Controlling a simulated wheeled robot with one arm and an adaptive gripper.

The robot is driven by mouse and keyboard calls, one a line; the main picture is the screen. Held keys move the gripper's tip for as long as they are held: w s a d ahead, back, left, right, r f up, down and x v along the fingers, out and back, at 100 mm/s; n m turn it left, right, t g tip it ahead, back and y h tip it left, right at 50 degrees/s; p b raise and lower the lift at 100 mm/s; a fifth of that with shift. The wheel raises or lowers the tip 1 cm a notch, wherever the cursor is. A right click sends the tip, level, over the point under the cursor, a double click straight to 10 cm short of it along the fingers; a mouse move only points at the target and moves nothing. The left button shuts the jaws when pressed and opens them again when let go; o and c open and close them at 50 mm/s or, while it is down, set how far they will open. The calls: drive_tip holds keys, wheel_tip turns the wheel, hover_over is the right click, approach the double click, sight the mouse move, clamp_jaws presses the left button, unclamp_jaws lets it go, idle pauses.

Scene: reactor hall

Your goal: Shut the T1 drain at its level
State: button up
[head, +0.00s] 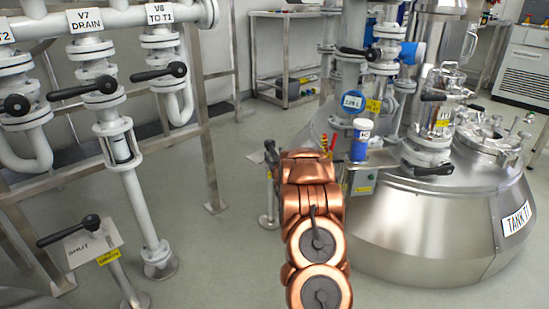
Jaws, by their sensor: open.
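The steel tank labelled TANK T1 (440,225) stands at the right; no drain outlet is clearly visible on it. A valve under the V7 DRAIN sign (86,20) has a black lever (82,88) lying roughly level across the white pipe. A short clear section (120,150) shows lower on that pipe. At the lower left, a post-mounted plate reading SHUT (92,243) carries a black lever (68,231). My copper-coloured arm reaches up mid-picture; my gripper is not visible. A dark fitting (271,152) on a short post is partly hidden by my arm.
White pipes and a metal frame (208,150) fill the left side. A steel trolley (286,60) stands at the back. Grey floor (225,265) is clear between the frame and my arm.

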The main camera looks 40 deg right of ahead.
drive_tip(key=shift+w+d, duration=0.1)
drive_tip(key=shift+c, duration=0.4)
clamp_jaws()
